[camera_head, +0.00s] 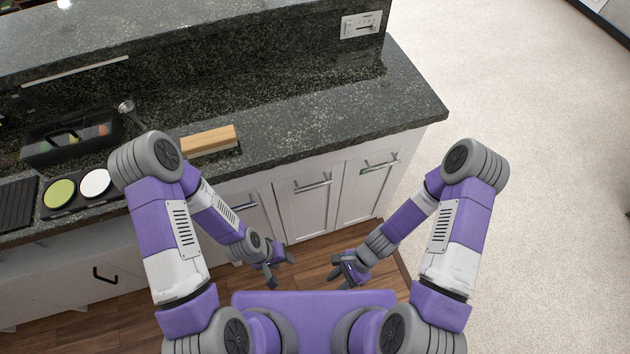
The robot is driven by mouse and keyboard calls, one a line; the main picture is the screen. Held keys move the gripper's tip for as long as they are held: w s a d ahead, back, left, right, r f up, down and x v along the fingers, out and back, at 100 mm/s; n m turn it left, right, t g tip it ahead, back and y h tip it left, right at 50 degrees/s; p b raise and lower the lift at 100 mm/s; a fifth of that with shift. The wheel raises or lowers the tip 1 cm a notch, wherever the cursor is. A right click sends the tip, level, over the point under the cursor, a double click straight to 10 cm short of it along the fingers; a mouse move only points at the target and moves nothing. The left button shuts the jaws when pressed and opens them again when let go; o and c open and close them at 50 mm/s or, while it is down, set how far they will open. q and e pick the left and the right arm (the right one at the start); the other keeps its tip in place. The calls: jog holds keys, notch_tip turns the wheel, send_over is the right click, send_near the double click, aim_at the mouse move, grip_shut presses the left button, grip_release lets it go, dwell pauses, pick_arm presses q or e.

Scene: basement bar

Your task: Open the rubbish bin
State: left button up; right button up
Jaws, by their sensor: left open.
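I cannot make out a rubbish bin in the head view. White cabinet fronts with bar handles are below the counter: one door (306,208) in the middle and another door (366,195) at the right end, both shut. My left gripper (284,270) is open and empty, low in front of the cabinets. My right gripper (338,270) is to the right of it at a similar height, with its fingers apart and nothing between them. Both grippers are apart from the cabinet fronts.
A dark granite counter (330,110) runs above the cabinets. A black handle (105,275) shows at lower left. Pale floor (540,150) is clear at right.

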jog(key=w+a+r+m+y, duration=0.25)
jog(key=a+m+y, duration=0.2)
jog(key=m, duration=0.35)
jog(key=m+t+p, duration=0.2)
jog(key=m+t, duration=1.4)
jog(key=m, duration=0.9)
send_near(315, 186)
jog(key=x, duration=0.4)
jog(key=shift+h, duration=0.25)
jog(key=b+x, duration=0.1)
jog(key=x, duration=0.5)
jog(key=shift+f, duration=0.2)
grip_shut()
